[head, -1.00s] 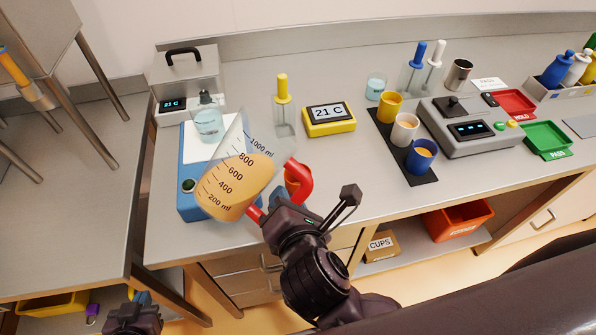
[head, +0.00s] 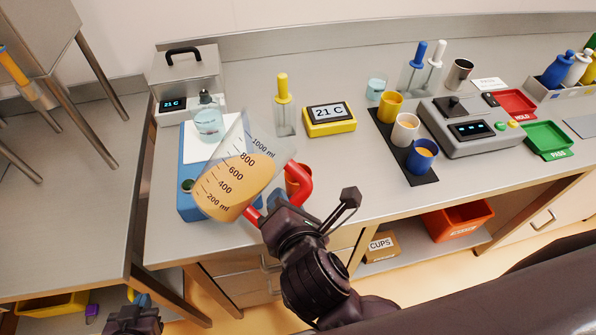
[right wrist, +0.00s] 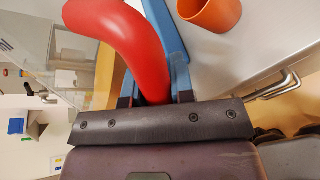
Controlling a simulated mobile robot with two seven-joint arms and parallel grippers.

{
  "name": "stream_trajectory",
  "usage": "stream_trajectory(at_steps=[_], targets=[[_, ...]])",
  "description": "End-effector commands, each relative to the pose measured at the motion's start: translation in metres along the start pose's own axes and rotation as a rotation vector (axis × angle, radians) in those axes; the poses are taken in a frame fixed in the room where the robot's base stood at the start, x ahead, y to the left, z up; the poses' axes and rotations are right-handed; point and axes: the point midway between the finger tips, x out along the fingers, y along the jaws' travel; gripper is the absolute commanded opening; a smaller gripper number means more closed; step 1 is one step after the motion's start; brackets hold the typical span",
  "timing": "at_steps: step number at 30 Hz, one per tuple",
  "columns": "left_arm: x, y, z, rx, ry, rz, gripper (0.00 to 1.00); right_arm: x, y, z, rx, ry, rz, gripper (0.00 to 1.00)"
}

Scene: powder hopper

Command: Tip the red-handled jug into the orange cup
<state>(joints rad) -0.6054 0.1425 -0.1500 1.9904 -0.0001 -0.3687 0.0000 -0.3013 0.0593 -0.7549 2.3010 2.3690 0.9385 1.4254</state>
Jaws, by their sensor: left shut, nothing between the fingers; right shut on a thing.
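The clear jug (head: 235,180) with a red handle (head: 300,190) holds orange-yellow contents and is tilted, its top leaning right. My right gripper (head: 274,204) is shut on the red handle, which also shows large in the right wrist view (right wrist: 135,45). The orange cup (head: 292,182) is partly hidden behind the handle in the head view. In the right wrist view the orange cup (right wrist: 212,10) stands on the bench, cut off by the top edge. No stream from the jug is visible. My left gripper (head: 141,300) is shut and empty at the lower left.
A yellow timer-like display (head: 329,121) and a yellow-topped tool in a holder (head: 284,110) stand further back. Several cups sit on a black mat (head: 424,180) to the right. Bench front between is clear.

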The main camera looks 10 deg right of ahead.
Motion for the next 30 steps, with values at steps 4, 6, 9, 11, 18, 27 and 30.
stream_trajectory(at_steps=[4, 6, 9, 11, 18, 27, 30], targets=[[0.0002, 0.0, 0.0006, 0.0, -0.001, 0.0, 0.0, -0.0002, 0.001, 0.0001, 0.01, 0.002, 0.004, 0.0], [0.0003, 0.0001, 0.0008, 0.0, -0.001, 0.0, 0.0, -0.0002, 0.001, -0.0002, 0.014, 0.003, 0.005, 0.0], [0.0005, 0.0001, 0.0009, 0.0, -0.001, 0.0, 0.0, -0.0001, 0.0009, -0.0007, 0.019, 0.006, 0.005, 0.0], [0.0007, 0.0002, 0.0009, 0.0, -0.001, 0.0, 0.0, -0.0001, 0.0009, -0.001, 0.023, 0.007, 0.005, 0.0], [0.0021, 0.0003, -0.0002, 0.001, 0.002, 0.001, 0.0, 0.0, 0.0006, -0.0023, 0.036, 0.013, 0.007, 0.0], [0.0036, 0.0006, -0.0013, 0.001, 0.006, 0.001, 0.0, 0.0001, 0.0002, -0.004, 0.053, 0.021, 0.008, 0.0], [0.0038, 0.0006, -0.0009, 0.001, 0.006, 0.001, 0.0, 0.0002, 0.0, -0.0045, 0.058, 0.024, 0.009, 0.0]])
